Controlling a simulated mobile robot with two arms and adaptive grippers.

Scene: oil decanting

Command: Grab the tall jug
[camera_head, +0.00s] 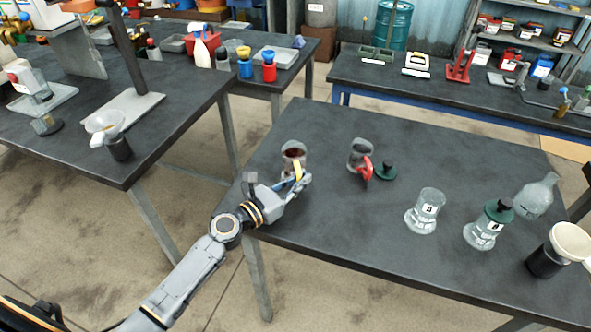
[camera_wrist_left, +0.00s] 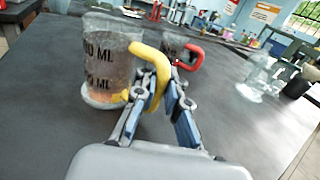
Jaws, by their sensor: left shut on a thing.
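A clear jug with a yellow handle (camera_head: 292,158) stands upright near the left edge of the dark table, with dark contents. In the left wrist view this jug (camera_wrist_left: 105,65) has black ML markings, and its yellow handle curves toward me. My left gripper (camera_head: 298,183) is at the handle on the jug's near right side. In the left wrist view its fingers (camera_wrist_left: 163,95) are shut on the handle, one on each side. A second jug with a red handle (camera_head: 360,154) stands apart to the right; it also shows in the left wrist view (camera_wrist_left: 174,45).
A glass beaker (camera_head: 426,210), a green-capped glass bottle (camera_head: 486,228), a clear flask (camera_head: 536,196) and a funnel on a black base (camera_head: 556,252) stand to the right. The table's front middle is clear.

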